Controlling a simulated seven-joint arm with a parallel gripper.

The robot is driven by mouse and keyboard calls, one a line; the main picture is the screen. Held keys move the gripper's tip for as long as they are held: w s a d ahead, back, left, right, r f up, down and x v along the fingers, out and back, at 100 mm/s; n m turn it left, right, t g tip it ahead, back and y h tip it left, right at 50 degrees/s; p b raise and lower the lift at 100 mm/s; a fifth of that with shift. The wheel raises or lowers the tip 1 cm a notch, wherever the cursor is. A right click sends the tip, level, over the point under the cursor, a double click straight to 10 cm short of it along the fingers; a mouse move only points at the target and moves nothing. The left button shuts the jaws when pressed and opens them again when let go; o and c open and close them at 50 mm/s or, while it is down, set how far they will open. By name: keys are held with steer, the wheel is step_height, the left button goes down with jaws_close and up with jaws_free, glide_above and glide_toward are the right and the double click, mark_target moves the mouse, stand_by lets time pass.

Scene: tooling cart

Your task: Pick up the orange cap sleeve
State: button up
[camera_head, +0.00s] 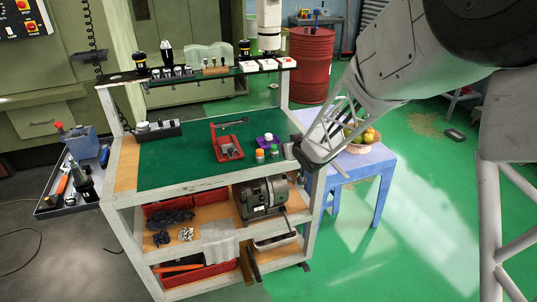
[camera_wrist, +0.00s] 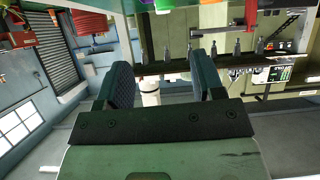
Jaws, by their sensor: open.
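The orange cap sleeve (camera_head: 260,153) is a small orange-topped piece standing on the green mat (camera_head: 175,165) of the cart top, near its right side. A green-topped piece (camera_head: 274,150) stands just right of it, and a purple block with a white top (camera_head: 268,140) is behind. My gripper (camera_head: 291,150) is at the cart's right edge, right of these pieces and apart from the orange one. In the wrist view my gripper (camera_wrist: 164,80) shows two dark padded fingers spread apart, with nothing held between them. Small coloured bits show cut off at that view's top edge.
A red fixture (camera_head: 229,148) stands left of the small pieces. A rear shelf (camera_head: 200,76) holds tool holders and white boxes. A dark rack (camera_head: 157,131) lies on the mat's left. A blue table (camera_head: 370,165) with a fruit basket (camera_head: 360,146) stands right. The mat's front left is clear.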

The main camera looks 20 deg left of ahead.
steer(key=n+g+y, duration=0.1)
steer(key=y, duration=0.1)
glide_toward(261, 152)
steer(key=x, duration=0.5)
steer(key=shift+r, duration=0.25)
steer(key=shift+w+a, duration=0.1)
steer(key=shift+x, duration=1.2)
steer(key=shift+a+f, duration=0.1)
steer(key=shift+f, duration=0.05)
steer(key=shift+x, duration=2.5)
steer(key=shift+c, duration=0.3)
steer(key=shift+f, duration=0.1)
steer(key=c, duration=1)
